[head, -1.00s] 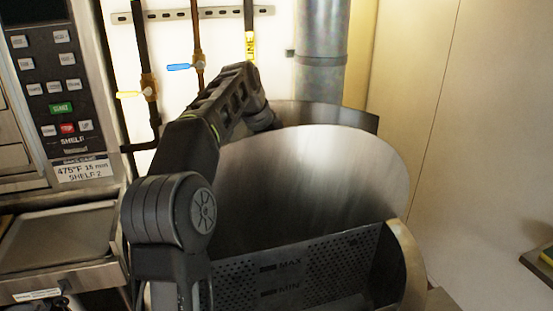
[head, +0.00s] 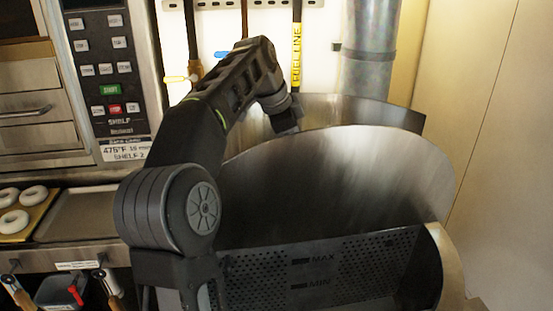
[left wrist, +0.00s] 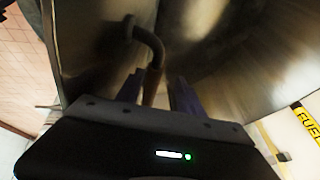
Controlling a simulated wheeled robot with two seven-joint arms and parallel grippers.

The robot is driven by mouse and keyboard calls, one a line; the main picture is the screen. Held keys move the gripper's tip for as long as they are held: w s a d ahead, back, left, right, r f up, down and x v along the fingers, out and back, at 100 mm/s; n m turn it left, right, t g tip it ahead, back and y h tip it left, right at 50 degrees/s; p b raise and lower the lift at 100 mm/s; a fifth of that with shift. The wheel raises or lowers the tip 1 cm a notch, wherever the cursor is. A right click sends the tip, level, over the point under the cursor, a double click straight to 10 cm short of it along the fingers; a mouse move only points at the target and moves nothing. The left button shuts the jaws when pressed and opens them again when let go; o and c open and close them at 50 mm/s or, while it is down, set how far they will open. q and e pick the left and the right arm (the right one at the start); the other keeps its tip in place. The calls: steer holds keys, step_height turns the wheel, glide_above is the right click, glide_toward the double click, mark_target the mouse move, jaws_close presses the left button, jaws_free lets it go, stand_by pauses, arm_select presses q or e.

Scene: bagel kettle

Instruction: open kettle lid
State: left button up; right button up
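The kettle (head: 448,270) is a large steel vessel at the lower centre-right of the head view, with a perforated panel marked MAX and MIN showing inside. Its rounded steel lid (head: 385,180) stands raised, so the inside is exposed. My left arm reaches up and over behind the lid's left side; its gripper is hidden there in the head view. In the left wrist view a bent bar handle (left wrist: 150,45) on a steel surface runs down between the fingers of my left gripper (left wrist: 155,92). The fingers are apart, with gaps beside the bar. My right gripper is not in view.
An oven control panel (head: 105,70) is at the left, with a bare tray (head: 85,215) and white rings on another tray (head: 45,205) below. A plain wall bounds the right.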

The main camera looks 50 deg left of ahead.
arm_select(q)
steer(key=s+a, duration=0.1)
steer(key=s, duration=0.5)
steer(key=shift+f, duration=0.15)
steer(key=shift+w, duration=0.15)
